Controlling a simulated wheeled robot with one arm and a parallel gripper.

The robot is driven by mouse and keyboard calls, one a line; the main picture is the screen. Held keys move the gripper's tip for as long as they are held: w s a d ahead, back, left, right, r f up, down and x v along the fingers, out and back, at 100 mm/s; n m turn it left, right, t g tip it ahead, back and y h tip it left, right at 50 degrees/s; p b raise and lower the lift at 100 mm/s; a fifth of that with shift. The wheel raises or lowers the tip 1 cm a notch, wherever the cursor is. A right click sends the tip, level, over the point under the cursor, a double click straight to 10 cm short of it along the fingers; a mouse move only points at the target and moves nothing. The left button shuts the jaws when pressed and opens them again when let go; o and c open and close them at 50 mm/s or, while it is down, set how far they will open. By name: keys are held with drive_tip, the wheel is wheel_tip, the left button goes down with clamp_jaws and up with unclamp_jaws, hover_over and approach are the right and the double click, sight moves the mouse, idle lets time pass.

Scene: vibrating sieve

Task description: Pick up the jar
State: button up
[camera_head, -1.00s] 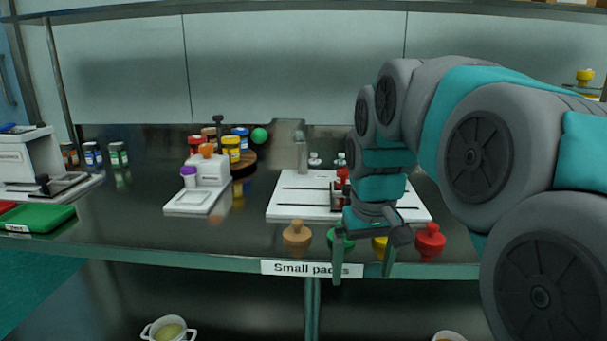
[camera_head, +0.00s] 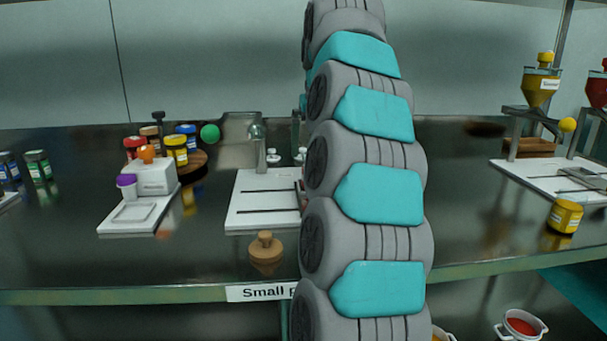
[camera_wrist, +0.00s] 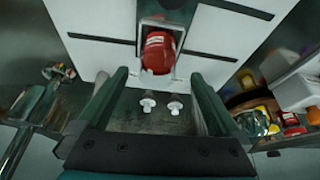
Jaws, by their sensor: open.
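A red jar with a white label (camera_wrist: 158,52) sits in a grey holder on the white board (camera_wrist: 100,22) in the wrist view. My gripper (camera_wrist: 160,76) is open, with one finger on each side of the picture and the red jar beyond and between the tips. I see no contact. In the head view my arm hides the gripper and the red jar; the white board (camera_head: 262,215) shows left of the arm. A yellow jar (camera_head: 565,216) stands on the counter at the right.
Several small jars, one yellow (camera_head: 176,150), stand on a round wooden stand at the back left. A small white device (camera_head: 152,178) stands before them. A wooden knobbed piece (camera_head: 266,250) is near the front edge. Two white-topped pieces (camera_wrist: 148,104) lie between my fingers' lines.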

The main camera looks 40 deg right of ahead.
drive_tip(key=shift+x, duration=3.65)
drive_tip(key=shift+d+r, duration=0.15)
drive_tip(key=shift+d, duration=0.05)
drive_tip(key=shift+c, duration=0.4)
drive_tip(key=c, duration=1.5)
drive_tip(key=shift+r, duration=0.15)
